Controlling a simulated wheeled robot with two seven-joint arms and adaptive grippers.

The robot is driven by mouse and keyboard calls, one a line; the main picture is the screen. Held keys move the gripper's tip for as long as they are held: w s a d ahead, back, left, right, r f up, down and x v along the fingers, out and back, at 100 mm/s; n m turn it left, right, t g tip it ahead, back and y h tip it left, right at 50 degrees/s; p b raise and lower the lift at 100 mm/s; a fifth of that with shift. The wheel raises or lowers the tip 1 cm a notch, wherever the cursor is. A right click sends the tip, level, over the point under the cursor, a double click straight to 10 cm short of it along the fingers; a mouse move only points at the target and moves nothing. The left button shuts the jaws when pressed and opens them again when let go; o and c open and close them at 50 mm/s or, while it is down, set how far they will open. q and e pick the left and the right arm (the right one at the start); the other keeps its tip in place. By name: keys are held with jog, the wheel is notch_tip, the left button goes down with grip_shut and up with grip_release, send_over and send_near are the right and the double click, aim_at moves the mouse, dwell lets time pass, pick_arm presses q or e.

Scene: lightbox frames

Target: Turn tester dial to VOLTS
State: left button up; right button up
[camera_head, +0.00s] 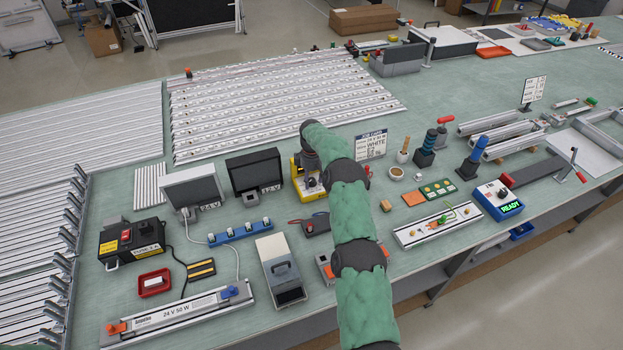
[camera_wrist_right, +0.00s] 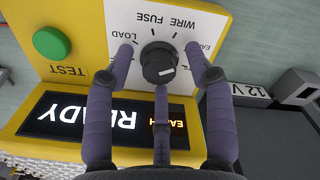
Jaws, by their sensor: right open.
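The yellow tester (camera_head: 303,190) stands mid-table in the head view, partly hidden behind my right arm. In the right wrist view its white panel has a black dial (camera_wrist_right: 158,64) with a white mark at its lower right. Printed labels around it, upside down, include LOAD, WIRE, FUSE and a partly hidden one starting EA. I see no VOLTS label. The display (camera_wrist_right: 80,118) reads READY, with partly covered orange text. My right gripper (camera_wrist_right: 159,52) is open, its fingers on either side of the dial; contact is unclear. In the head view my right gripper (camera_head: 309,168) is at the tester. My left gripper is not in view.
A green TEST button (camera_wrist_right: 52,44) sits beside the dial panel. Dark-screened boxes (camera_head: 254,169) stand left of the tester, and a job card (camera_head: 371,145) stands to its right. A blue tester-like box (camera_head: 497,200) reading READY is farther right. Green tabletop shows between items.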

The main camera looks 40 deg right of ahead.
grip_shut()
dwell(0.3)
jog(key=shift+f+m+b, duration=0.1)
jog(key=shift+m+b, duration=1.1)
jog(key=shift+m, duration=0.3)
jog(key=shift+m+b, duration=0.4)
jog(key=shift+m, duration=0.8)
jog(key=shift+m+b, duration=0.3)
jog(key=shift+m, duration=1)
